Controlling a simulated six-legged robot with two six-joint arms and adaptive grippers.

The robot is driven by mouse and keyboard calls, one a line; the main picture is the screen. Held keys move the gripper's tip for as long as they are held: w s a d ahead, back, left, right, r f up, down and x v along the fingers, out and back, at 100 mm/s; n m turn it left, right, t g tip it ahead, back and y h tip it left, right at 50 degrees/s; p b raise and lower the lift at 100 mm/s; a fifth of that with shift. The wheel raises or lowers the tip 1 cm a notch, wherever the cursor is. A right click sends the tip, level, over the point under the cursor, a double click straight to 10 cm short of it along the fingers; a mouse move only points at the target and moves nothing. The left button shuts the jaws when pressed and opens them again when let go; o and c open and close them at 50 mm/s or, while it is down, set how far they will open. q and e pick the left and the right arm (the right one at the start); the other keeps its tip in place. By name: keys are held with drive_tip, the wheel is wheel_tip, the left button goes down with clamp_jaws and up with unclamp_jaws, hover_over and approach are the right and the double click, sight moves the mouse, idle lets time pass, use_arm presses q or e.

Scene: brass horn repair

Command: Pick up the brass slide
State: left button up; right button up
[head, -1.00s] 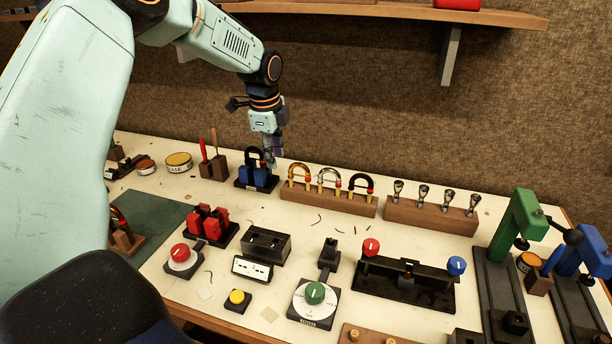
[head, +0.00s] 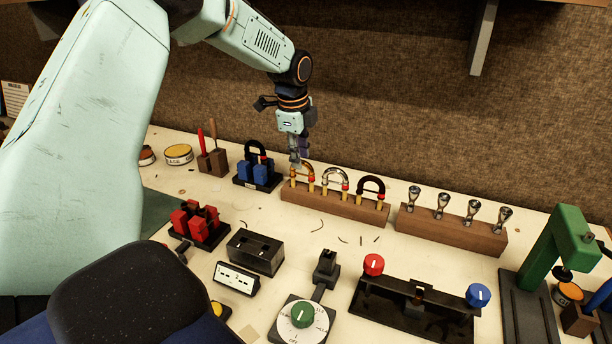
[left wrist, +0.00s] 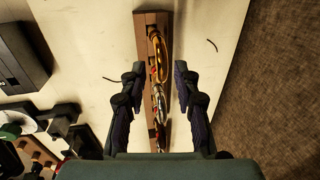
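The brass slide (head: 308,171) is a gold U-shaped tube standing at the left end of a wooden rack (head: 335,208). A silver slide (head: 335,176) and a dark slide (head: 371,184) stand to its right. My left gripper (head: 295,160) is above the left end of the rack, by the brass slide, pointing down. In the left wrist view, the brass slide (left wrist: 162,55) lies ahead between the lines of the two fingers (left wrist: 159,72). The fingers are spread apart with nothing between their tips. My right gripper is not in view.
A black stand with blue blocks (head: 257,172) is close left of the rack. A second wooden rack (head: 452,230) with several silver mouthpieces stands to the right. A black fixture with red and blue knobs (head: 415,303) is in front. The back wall is close behind.

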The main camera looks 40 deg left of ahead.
sight(304, 175)
use_arm(q)
drive_tip(key=f, duration=0.3)
drive_tip(key=shift+w+d, duration=0.1)
drive_tip(key=shift+d, duration=0.2)
drive_tip(key=f, duration=0.3)
drive_tip(key=w+f, duration=0.1)
drive_tip(key=shift+a+f+b, duration=0.25)
drive_tip(key=shift+f+b, duration=0.05)
drive_tip(key=shift+b, duration=0.1)
drive_tip(key=shift+d+r, duration=0.15)
drive_tip(key=c, duration=0.6)
clamp_jaws()
